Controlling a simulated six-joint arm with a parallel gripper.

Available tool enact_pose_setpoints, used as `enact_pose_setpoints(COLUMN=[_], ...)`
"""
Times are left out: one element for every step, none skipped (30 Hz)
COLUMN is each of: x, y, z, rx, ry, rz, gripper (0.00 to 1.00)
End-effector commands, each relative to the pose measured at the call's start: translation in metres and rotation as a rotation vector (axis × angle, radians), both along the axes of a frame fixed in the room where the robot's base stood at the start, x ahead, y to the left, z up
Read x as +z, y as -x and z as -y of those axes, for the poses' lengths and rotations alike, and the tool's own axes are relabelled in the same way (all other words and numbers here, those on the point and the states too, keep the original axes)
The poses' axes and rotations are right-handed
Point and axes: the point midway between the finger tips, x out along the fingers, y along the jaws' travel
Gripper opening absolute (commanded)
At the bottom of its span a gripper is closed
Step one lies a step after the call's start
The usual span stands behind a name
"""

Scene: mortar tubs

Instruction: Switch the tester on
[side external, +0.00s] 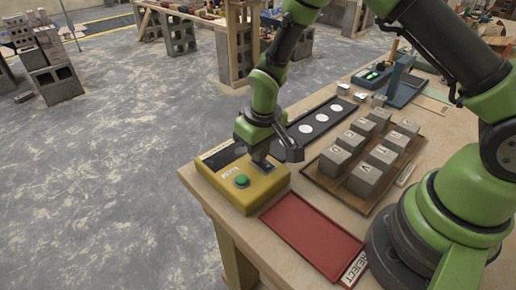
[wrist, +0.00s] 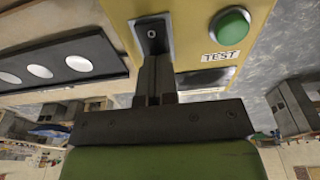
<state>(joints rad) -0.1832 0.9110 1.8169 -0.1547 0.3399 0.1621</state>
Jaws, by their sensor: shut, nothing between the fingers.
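The tester is a yellow box (side external: 238,193) at the near left corner of the workbench. It has a green button (side external: 242,181) with a TEST label beside it; the button also shows in the wrist view (wrist: 229,24). My gripper (side external: 262,162) points down over this plate. In the wrist view its fingers (wrist: 155,85) are together, with nothing between them, close to the plate. I cannot tell whether they touch the switch part.
A red tray (side external: 311,227) marked REJECT lies in front of the tester. A tray of several lettered grey blocks (side external: 364,180) stands to the right. A black strip with white discs (side external: 320,117) lies behind. The bench edge is close on the tester's left.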

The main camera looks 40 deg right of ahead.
Motion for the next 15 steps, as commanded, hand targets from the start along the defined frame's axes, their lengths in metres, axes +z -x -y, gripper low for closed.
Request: enact_pose_setpoints(x=[0.0001,0.0001,0.0002,0.0003,0.0003,0.0000,-0.0010,-0.0025,-0.0056,-0.0069,-0.0063,-0.0067,-0.0070,-0.0072,-0.0072], y=[-0.0001,-0.0001,-0.0001,-0.0001,-0.0001,-0.0002,-0.0003,-0.0008,-0.0017,-0.0025,-0.0025,-0.0023,-0.0023,-0.0022,-0.0023], z=[0.0000,0.0000,0.0000,-0.0001,0.0000,0.0000,0.0000,0.0001,0.0003,0.0004,0.0003,0.0003,0.0003,0.0004,0.0004], rx=[0.000,0.000,0.000,0.000,0.000,0.000,0.000,0.000,0.000,0.000,0.000,0.001,0.001,0.001,0.002], ry=[0.000,0.000,0.000,0.000,0.000,0.000,0.000,0.001,0.001,0.002,0.001,0.001,0.001,0.001,0.001], rz=[0.000,0.000,0.000,0.000,0.000,0.000,0.000,-0.001,-0.001,0.000,0.001,0.001,0.001,0.001,0.001], gripper=[0.00,0.00,0.00,0.00,0.00,0.00,0.00,0.00,0.00,0.00,0.00,0.00,0.00,0.00,0.00])
